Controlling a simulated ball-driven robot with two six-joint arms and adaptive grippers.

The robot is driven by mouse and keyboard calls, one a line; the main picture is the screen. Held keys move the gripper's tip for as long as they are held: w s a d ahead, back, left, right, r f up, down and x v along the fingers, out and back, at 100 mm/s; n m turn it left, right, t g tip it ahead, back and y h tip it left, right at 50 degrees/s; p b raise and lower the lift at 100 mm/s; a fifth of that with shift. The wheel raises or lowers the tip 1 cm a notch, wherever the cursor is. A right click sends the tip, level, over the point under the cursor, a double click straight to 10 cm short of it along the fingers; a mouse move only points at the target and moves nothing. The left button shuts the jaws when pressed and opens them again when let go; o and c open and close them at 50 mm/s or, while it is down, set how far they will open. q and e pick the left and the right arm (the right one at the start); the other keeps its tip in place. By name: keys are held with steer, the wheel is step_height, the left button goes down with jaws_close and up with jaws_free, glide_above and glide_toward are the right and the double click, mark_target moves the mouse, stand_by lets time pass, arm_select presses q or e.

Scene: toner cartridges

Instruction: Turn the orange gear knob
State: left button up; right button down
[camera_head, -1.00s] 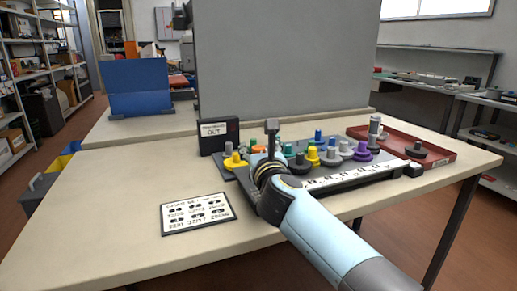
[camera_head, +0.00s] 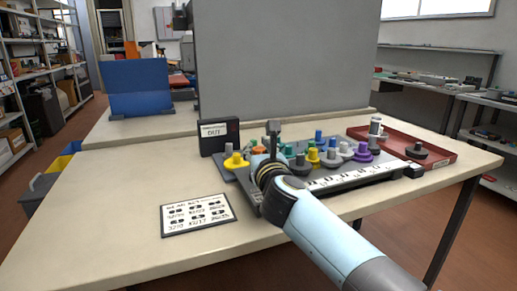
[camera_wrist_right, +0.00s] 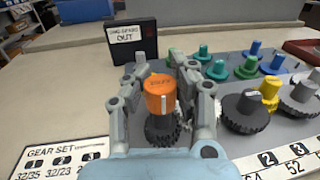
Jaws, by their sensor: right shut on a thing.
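The orange gear knob (camera_wrist_right: 160,92) stands upright on a dark toothed gear in the right wrist view. My right gripper (camera_wrist_right: 170,72) is shut on it, one finger on each side. In the head view my right gripper (camera_head: 266,158) is over the left part of the gear board (camera_head: 372,176) and hides most of the knob; a bit of orange shows behind it. My left gripper is not in view.
Several coloured gear knobs stand close on the right, including a yellow one (camera_wrist_right: 269,87) and a teal one (camera_wrist_right: 218,69). A black box (camera_head: 219,136) stands behind. A printed gear card (camera_head: 197,214) lies front left. A red tray (camera_head: 440,156) is at the right.

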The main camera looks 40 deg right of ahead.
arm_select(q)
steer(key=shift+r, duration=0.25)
arm_select(e)
steer(key=shift+f, duration=0.1)
